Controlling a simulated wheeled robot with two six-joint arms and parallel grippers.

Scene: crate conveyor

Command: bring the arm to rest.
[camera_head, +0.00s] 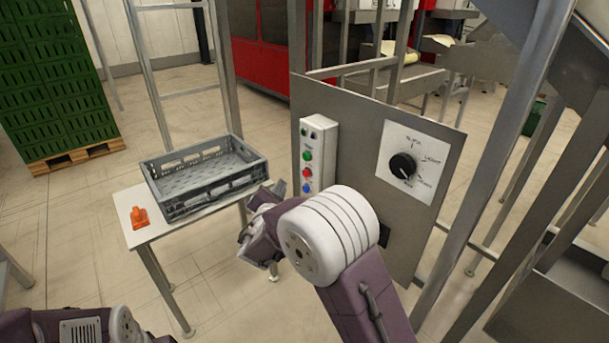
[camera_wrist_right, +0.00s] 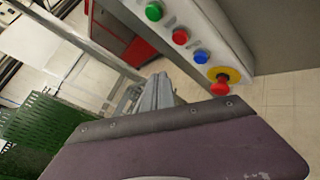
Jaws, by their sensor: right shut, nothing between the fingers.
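My right arm comes in from the bottom of the head view. Its gripper (camera_head: 272,193) is in front of the control panel, left of the button box and near the right end of the grey crate. In the right wrist view the gripper's fingers (camera_wrist_right: 158,92) are together and hold nothing. They stand apart from the button box in that view. Part of my left arm shows at the lower left of the head view; its gripper is out of view.
A grey crate (camera_head: 176,212) and an orange object (camera_head: 139,217) are on a white table (camera_head: 127,210). The button box (camera_head: 304,178) and a rotary dial (camera_head: 402,166) are on the grey panel (camera_head: 350,140). A red stop button (camera_wrist_right: 219,88) shows in the wrist view. Green crates (camera_head: 55,80) stand back left.

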